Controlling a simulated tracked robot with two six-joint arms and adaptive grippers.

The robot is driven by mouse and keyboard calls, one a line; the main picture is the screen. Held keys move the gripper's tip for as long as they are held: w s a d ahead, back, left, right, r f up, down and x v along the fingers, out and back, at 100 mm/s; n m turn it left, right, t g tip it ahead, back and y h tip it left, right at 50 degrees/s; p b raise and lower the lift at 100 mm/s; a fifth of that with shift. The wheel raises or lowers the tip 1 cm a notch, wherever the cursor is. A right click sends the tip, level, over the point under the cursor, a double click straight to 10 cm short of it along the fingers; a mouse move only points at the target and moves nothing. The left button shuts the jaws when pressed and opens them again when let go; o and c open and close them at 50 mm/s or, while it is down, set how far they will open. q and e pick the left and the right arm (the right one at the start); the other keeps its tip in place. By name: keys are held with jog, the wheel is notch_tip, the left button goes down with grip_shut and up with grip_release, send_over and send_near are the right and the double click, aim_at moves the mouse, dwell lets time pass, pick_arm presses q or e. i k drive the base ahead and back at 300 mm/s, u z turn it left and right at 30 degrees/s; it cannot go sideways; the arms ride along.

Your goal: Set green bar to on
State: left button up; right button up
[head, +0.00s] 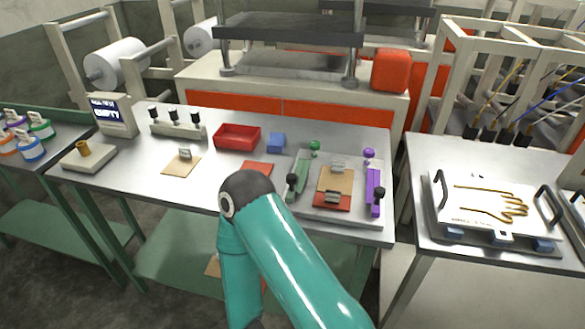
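The green bar (301,170) lies along the left side of a grey plate (345,214) on the metal table. A green knob (315,146) stands at its far end and a black-topped post (292,181) near its front end. I cannot tell whether it is on. A matching purple bar (374,187) runs along the plate's right side. Between them lie a tan card and a red card with small metal pieces. A teal arm link of mine rises in front of the table, left of the plate's front. Neither gripper shows.
A red tray (237,127), a blue block (276,142) and a display reading EMPTY (112,116) stand on the table. Three black-knobbed posts stand on a block behind.

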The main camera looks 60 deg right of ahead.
aim_at(296, 180)
jog(key=u, duration=0.05)
jog(key=i, duration=0.4)
jog(key=z, duration=3.35)
jog(key=k, duration=0.1)
jog(key=u, duration=2.05)
